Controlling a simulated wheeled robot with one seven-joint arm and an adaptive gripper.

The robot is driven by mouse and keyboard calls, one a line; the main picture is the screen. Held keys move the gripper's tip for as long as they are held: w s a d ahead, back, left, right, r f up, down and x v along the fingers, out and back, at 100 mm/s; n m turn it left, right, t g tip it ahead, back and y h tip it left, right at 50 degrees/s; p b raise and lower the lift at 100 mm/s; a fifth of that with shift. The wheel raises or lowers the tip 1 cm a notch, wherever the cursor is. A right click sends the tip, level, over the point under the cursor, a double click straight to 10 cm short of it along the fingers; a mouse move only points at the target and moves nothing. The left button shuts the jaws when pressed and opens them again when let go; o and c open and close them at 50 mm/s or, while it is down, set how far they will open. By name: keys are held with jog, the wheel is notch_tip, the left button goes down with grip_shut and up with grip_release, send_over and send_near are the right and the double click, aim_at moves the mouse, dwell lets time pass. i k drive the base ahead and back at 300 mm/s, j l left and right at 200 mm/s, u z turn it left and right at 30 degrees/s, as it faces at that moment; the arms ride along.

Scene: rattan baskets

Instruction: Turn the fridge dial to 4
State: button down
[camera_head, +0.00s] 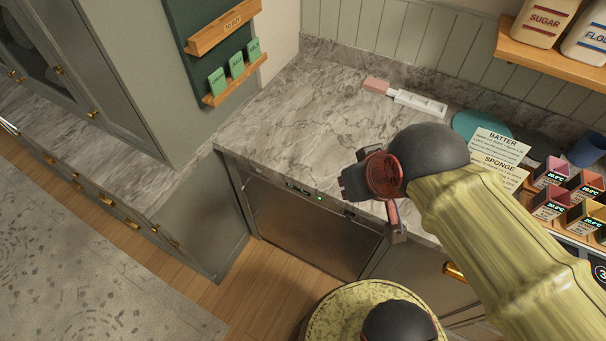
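A metal-fronted appliance (312,228), which looks like the fridge, is built in under the marble counter. A narrow dark control strip (303,188) with small green marks runs along its top edge. A dial and its numbers are too small to make out. My gripper (373,205) is dark with red parts and hangs near the counter's front edge, right of the green marks. It covers the right end of the strip. I cannot tell whether it touches anything, and its finger opening is unclear from this angle.
A pink-and-white tool (405,98) lies at the back of the marble counter (310,115). Recipe cards (495,147), a teal round thing (470,122) and small boxes with displays (552,172) are at the right. A green cabinet (128,85) stands left. The counter's middle is clear.

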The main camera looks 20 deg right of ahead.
aim_at(347, 215)
jog(key=i, duration=0.15)
jog(key=k, duration=1)
